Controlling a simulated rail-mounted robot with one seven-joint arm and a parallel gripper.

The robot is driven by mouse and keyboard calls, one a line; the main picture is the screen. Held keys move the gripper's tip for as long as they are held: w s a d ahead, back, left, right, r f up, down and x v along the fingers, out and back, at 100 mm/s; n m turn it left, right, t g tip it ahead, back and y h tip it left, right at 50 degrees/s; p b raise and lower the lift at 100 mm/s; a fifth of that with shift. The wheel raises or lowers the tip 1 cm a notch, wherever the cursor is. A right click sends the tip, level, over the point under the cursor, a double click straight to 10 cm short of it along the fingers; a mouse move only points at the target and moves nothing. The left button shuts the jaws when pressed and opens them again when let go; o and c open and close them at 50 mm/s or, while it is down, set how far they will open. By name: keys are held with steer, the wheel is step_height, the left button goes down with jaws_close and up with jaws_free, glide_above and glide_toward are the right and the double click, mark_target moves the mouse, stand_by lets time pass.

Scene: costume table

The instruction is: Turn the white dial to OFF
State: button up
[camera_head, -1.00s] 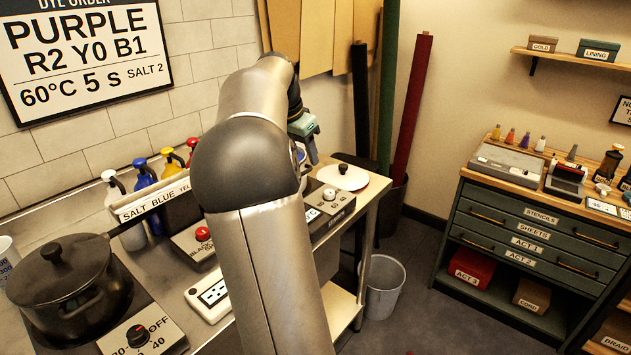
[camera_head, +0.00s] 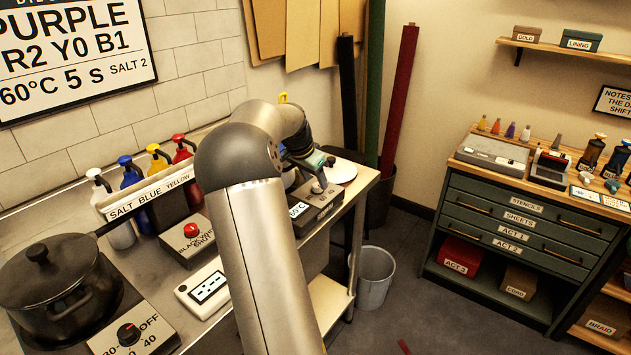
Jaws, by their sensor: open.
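The white dial (camera_head: 318,187) sits on top of a dark box (camera_head: 322,207) with a white label, on the steel counter near its right end. The label is partly hidden by my arm, and I cannot read the dial's setting. My gripper (camera_head: 320,176) is over this box, with its fingers pointing down close to the dial. Its jaws are open. The fingertips are small here, and I cannot tell whether they touch the dial or stand around it.
A white round item (camera_head: 342,172) lies behind the dial box. A red-buttoned box (camera_head: 190,236), a white panel (camera_head: 205,291), a black pot (camera_head: 58,280) and a hotplate dial (camera_head: 129,334) are left of my arm. Several pump bottles stand along the wall.

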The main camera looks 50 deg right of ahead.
steer(key=shift+x, duration=0.9)
steer(key=c, duration=1)
steer(key=shift+o, duration=0.2)
